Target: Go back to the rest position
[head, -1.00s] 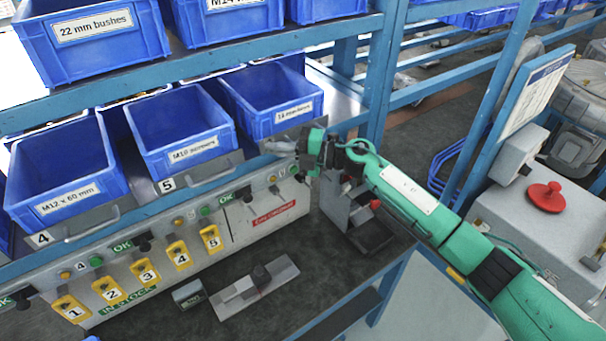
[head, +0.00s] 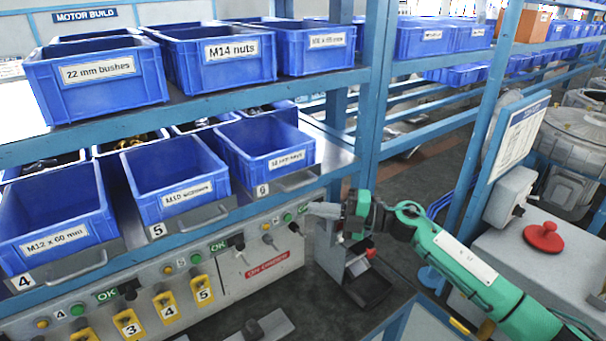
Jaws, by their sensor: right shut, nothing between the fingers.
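My right gripper (head: 324,210) is at the end of the green arm that comes in from the lower right. It is shut and empty, pointing left. It is in front of the right end of the grey control panel (head: 262,277), below and right of the blue bin (head: 262,178) at position 6. I cannot tell from this view whether it touches the panel. My left gripper is not in view.
Blue bins labelled M10 (head: 186,194) and M12 x 60 mm (head: 56,240) stand on the lower shelf, more above. A blue rack post (head: 372,110) rises just behind my right gripper. A grey box with a red button (head: 540,238) stands at right.

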